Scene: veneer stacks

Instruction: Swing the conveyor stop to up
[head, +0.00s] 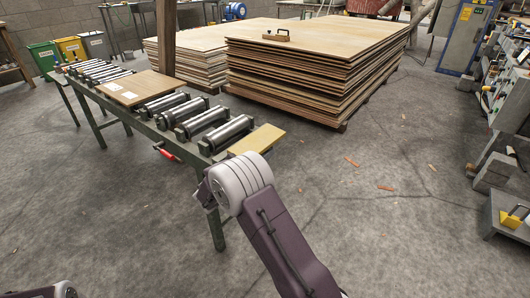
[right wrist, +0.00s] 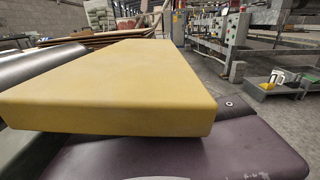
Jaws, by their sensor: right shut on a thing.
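The conveyor stop (head: 257,139) is a flat yellow plate at the near right end of the roller conveyor (head: 170,143). It lies about level with the rollers, not standing upright. In the right wrist view the yellow plate (right wrist: 120,85) fills the middle, close up. My right gripper (head: 222,166) is at this end of the conveyor and is shut on the stop. Its fingertips are mostly hidden by my own wrist in the head view, and its dark purple body shows below the plate in the right wrist view. My left gripper is not in view.
A brown board (head: 126,88) lies on the conveyor's rollers. A red handle (head: 164,150) hangs at the conveyor's side. Large veneer stacks (head: 300,80) stand behind. A grey cart with a yellow item (head: 510,220) stands at right. The floor between is mostly clear, with small scraps.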

